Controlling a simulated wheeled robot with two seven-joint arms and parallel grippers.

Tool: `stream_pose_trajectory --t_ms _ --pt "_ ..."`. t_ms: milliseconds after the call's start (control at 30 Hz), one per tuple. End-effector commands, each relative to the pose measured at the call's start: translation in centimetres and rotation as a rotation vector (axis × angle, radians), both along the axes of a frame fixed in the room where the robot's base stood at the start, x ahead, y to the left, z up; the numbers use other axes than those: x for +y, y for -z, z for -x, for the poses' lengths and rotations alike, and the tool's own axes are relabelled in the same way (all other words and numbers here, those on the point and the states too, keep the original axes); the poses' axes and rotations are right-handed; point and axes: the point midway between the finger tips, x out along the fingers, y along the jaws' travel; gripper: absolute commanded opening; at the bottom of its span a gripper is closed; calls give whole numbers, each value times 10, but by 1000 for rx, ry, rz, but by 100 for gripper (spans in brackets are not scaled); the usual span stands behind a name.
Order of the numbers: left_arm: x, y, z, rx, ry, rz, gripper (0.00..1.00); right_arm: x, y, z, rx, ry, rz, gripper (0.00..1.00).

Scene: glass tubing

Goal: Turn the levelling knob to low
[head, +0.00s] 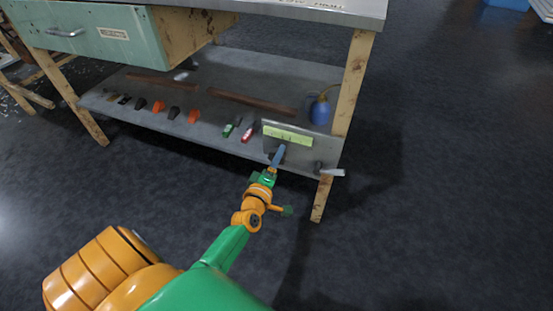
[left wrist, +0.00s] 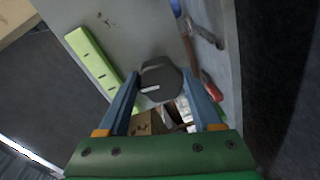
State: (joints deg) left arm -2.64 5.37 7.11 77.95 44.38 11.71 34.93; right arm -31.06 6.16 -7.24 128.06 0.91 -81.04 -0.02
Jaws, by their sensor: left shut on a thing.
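The levelling knob (left wrist: 160,72) is a dark, many-sided knob with a pale pointer mark, on a grey panel (head: 305,152) at the front of the table's lower shelf. A yellow-green label strip (head: 288,135) runs along the panel; it also shows in the left wrist view (left wrist: 92,60). Its lettering is too small to read. My left gripper (head: 278,155) reaches the panel, its blue fingers on either side of the knob and shut on it. In the head view the gripper mostly hides the knob. My right gripper is in neither view.
The lower shelf (head: 225,75) holds a row of small dark, orange, green and red items and a blue can (head: 320,112). A table leg (head: 350,85) stands right of the panel. A teal drawer (head: 100,35) is above left. The floor in front is clear.

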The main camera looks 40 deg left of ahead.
Motion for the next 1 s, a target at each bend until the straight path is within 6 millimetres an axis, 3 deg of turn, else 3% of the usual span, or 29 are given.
stream_pose_trajectory --t_ms 400,900,933,1000 --pt "0 0 0 -35 0 145 11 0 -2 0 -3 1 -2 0" --pt "0 0 0 -39 0 164 11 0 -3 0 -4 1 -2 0" --pt "0 0 0 -39 0 164 69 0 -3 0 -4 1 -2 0" --pt "0 0 0 -39 0 163 88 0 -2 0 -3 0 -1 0"
